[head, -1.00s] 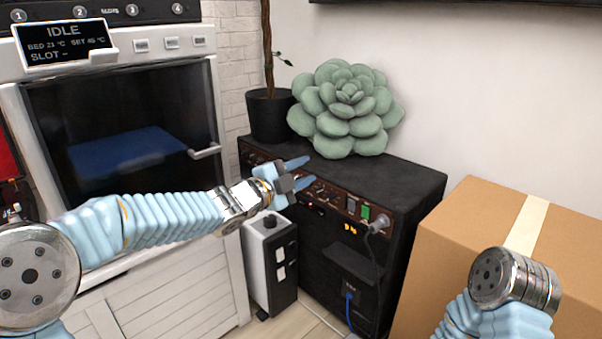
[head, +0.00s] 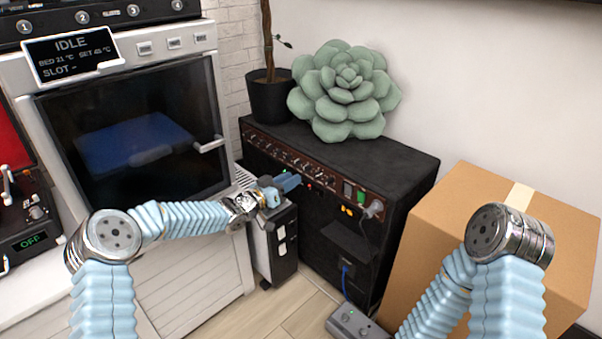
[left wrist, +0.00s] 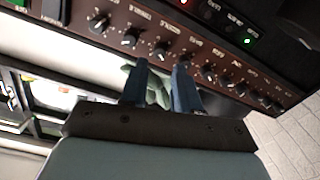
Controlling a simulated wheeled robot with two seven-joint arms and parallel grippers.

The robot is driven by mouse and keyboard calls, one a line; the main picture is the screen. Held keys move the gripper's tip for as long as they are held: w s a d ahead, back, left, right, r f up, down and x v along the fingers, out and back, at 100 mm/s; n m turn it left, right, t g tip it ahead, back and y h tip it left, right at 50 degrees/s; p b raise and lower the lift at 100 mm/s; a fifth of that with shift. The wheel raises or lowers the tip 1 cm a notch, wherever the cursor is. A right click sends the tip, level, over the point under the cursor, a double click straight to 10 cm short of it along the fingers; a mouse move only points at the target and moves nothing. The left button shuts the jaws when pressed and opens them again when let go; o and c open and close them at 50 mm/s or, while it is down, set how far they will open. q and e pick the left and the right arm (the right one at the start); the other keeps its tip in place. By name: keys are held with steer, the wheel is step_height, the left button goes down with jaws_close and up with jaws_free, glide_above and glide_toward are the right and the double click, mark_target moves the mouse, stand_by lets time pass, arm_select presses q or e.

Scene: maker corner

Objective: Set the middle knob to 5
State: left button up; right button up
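The black amplifier-like box (head: 400,170) has a brown front panel with a row of small knobs (head: 290,158). In the left wrist view the panel (left wrist: 60,12) runs slantwise, with its lettering upside down. Several dark knobs show there, one (left wrist: 160,48) just beyond the gap between my fingertips. Which knob is the middle one, and its exact setting, I cannot read. My left gripper (head: 290,184) is in front of the panel, below the knob row. Its two blue fingers (left wrist: 162,68) are apart with nothing between them. My right gripper is out of view.
A succulent (head: 345,92) and a potted plant (head: 270,98) stand on the box. A cardboard box (head: 480,220) is at right. The oven-like machine (head: 130,130) is at left. A small white-and-black unit (head: 283,250) stands below my left gripper. A grey pedal (head: 352,325) lies on the floor.

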mark_target(305, 170)
arm_select(q)
steer(key=x, duration=0.5)
steer(key=shift+w+d, duration=0.1)
steer(key=shift+d, duration=0.1)
jaws_close()
